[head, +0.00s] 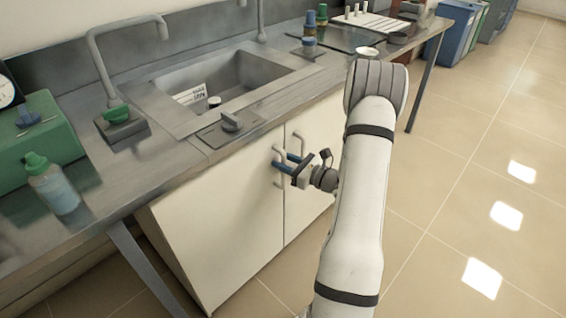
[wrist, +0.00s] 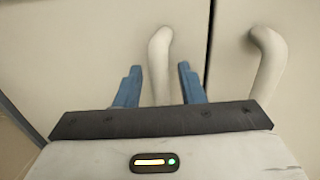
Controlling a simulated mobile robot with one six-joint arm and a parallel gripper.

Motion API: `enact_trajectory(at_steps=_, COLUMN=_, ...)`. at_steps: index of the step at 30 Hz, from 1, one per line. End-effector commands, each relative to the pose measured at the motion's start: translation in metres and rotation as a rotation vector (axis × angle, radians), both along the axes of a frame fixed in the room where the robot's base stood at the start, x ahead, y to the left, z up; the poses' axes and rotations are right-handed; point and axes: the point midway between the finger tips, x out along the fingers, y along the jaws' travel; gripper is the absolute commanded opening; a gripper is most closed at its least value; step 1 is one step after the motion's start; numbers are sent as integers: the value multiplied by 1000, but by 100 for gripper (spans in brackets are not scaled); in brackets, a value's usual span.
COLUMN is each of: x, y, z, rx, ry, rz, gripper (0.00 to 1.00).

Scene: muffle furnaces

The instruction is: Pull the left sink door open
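The left sink door (head: 215,222) is the wide white panel under the sink, and it looks shut, level with the right door (head: 308,185). Its pale curved handle (wrist: 160,62) stands upright between the two blue fingers of my gripper (wrist: 158,85) in the wrist view. The fingers are apart, with a gap visible on each side of the handle. In the head view my gripper (head: 283,165) is at the door handles, its fingers pointing at the left door. The lower part of the left handle is hidden behind my gripper body in the wrist view.
The right door's handle (wrist: 267,60) is close to the right of my fingers. The counter edge (head: 225,150) runs above the doors, with the sink (head: 235,85) set in it. A table leg (head: 145,262) stands left of the cabinet. The tiled floor (head: 440,220) at right is clear.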

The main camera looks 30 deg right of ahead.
Motion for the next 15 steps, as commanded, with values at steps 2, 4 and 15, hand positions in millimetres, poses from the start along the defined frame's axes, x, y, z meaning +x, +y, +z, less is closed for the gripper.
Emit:
enact_trajectory(at_steps=2, x=2, y=1, z=0, rx=0, ry=0, rz=0, gripper=36)
enact_trajectory(at_steps=4, x=3, y=2, z=0, rx=0, ry=0, rz=0, gripper=36)
enact_trajectory(at_steps=15, x=2, y=1, z=0, rx=0, ry=0, rz=0, gripper=18)
